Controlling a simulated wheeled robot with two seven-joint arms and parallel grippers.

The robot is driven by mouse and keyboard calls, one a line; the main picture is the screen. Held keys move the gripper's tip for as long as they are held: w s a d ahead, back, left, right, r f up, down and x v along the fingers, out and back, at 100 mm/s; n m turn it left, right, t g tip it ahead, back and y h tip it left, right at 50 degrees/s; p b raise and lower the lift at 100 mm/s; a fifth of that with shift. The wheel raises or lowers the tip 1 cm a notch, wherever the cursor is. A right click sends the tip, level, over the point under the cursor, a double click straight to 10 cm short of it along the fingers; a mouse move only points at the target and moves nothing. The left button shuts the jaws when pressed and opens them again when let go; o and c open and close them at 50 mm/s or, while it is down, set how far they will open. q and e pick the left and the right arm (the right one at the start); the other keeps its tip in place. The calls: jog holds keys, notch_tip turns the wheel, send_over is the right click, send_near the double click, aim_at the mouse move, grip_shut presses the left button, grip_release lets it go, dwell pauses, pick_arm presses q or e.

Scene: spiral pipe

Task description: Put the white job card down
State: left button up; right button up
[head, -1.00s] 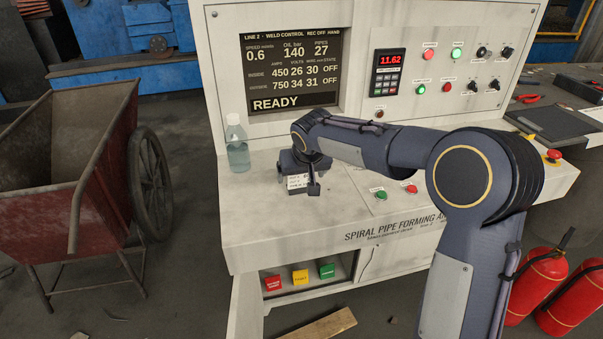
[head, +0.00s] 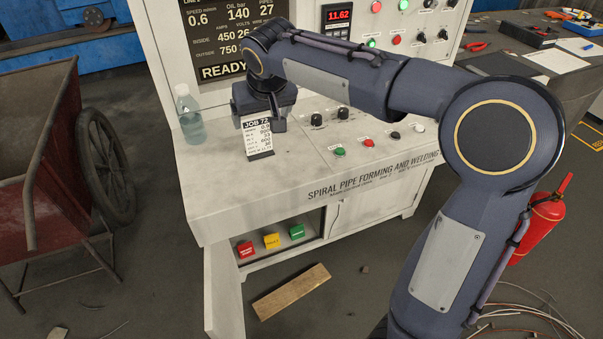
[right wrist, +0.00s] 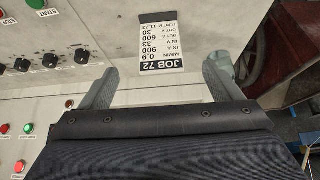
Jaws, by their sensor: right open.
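My right gripper (head: 268,105) is just above and behind the card. In the right wrist view the card (right wrist: 159,40) lies between and beyond the open fingers (right wrist: 162,68), with a clear gap on each side. The gripper is empty. My left gripper is not in view.
A clear bottle (head: 189,117) stands left of the card. Knobs (head: 316,119) and a green button (head: 339,151) are to its right. A red cart (head: 40,160) stands left of the desk. A wooden plank (head: 291,291) lies on the floor. The desk front is clear.

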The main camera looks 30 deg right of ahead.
jog(key=s+d+f+y, duration=0.1)
jog(key=s+d+f, duration=0.1)
jog(key=s, duration=0.6)
jog(key=s+d+f+y, duration=0.1)
jog(key=s+d, duration=0.2)
jog(key=s, duration=0.6)
jog(key=s+a+f+y, duration=0.1)
jog(key=s+a+f, duration=0.1)
jog(key=s+f, duration=0.2)
jog(key=s+a+f+y, duration=0.1)
jog(key=s+f, duration=0.3)
jog(key=s, duration=0.5)
jog(key=shift+s+a+m, duration=0.35)
jog(key=shift+a+m, duration=0.05)
jog(key=shift+r, duration=0.1)
